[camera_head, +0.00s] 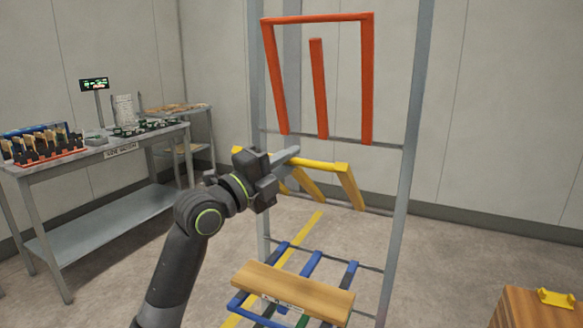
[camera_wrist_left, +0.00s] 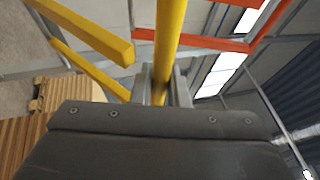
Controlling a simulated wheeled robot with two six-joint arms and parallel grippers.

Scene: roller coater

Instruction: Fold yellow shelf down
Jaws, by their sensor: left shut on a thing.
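The yellow shelf (camera_head: 320,164) is a tube frame on the grey rack, in the middle of the head view. Its front bar stands a little above its rear ends, so it is partly tilted up. My left gripper (camera_head: 284,158) is at the left part of the front bar and is shut on it. In the left wrist view the yellow bar (camera_wrist_left: 168,45) runs between the fingers (camera_wrist_left: 163,88); other yellow arms (camera_wrist_left: 95,30) show to the left. My right gripper is not in view.
Above, an orange shelf (camera_head: 367,80) is folded up on the rack (camera_head: 402,190). Below, blue shelves (camera_head: 314,263) are down, with a wooden board (camera_head: 292,288) on them. A grey workbench (camera_head: 100,155) with tools stands left.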

